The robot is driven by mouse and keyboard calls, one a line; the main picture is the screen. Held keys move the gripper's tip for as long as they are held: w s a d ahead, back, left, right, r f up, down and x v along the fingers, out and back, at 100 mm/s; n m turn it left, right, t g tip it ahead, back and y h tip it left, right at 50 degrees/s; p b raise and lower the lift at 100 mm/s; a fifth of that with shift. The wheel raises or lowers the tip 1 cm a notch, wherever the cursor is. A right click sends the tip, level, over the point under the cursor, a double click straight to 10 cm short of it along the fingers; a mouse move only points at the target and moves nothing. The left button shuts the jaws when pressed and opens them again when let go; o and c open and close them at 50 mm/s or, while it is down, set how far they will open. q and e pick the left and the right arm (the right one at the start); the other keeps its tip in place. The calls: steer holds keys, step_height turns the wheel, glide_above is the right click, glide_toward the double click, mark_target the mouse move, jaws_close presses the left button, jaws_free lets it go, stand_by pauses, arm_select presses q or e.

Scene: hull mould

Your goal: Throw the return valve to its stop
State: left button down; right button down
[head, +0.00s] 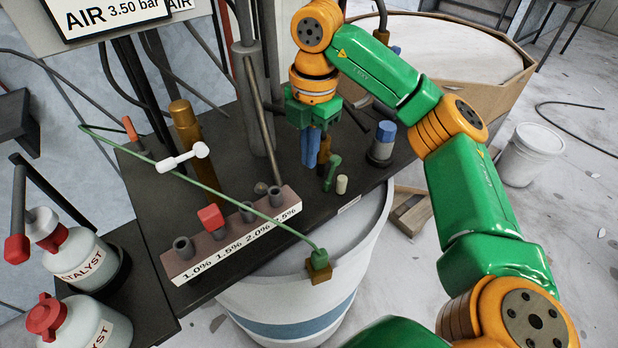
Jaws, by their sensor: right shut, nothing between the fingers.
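No label in view names the return valve. A small green lever (332,173) with a bent, hooked shape stands on the dark bench just right of my right gripper's fingertips. A white-handled fitting (183,157) stands further left on the bench, away from the gripper. My right gripper (311,163) points down over the bench with its blue fingers shut together and nothing between them. Its fingers are close beside the green lever; I cannot tell whether they touch. The gripper partly hides a brown part behind it. My left gripper is out of view.
A rack marked with percentages (225,246) holds a red plug (211,217) at the bench front. A thin green hose crosses to a fitting (318,262) over the white drum (290,310). A blue-capped cylinder (383,143) stands right of the gripper. Catalyst bottles (75,255) are left.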

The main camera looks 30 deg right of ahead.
steer(key=f, duration=0.5)
steer(key=s+f, duration=0.1)
steer(key=f, duration=0.1)
steer(key=shift+s+a+f, duration=0.1)
steer(key=shift+f, duration=0.2)
steer(key=shift+w+f, duration=0.2)
steer(key=shift+f, duration=0.6)
steer(key=d, duration=0.1)
steer(key=d+p, duration=0.1)
steer(key=shift+w+d+f, duration=0.2)
steer(key=shift+w+d, duration=0.1)
steer(key=shift+w, duration=0.1)
steer(key=shift+d+f+p, duration=0.2)
steer(key=shift+d+p, duration=0.15)
steer(key=shift+d, duration=0.15)
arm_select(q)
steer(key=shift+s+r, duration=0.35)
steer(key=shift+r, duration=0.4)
arm_select(e)
steer(key=shift+w+f, duration=0.1)
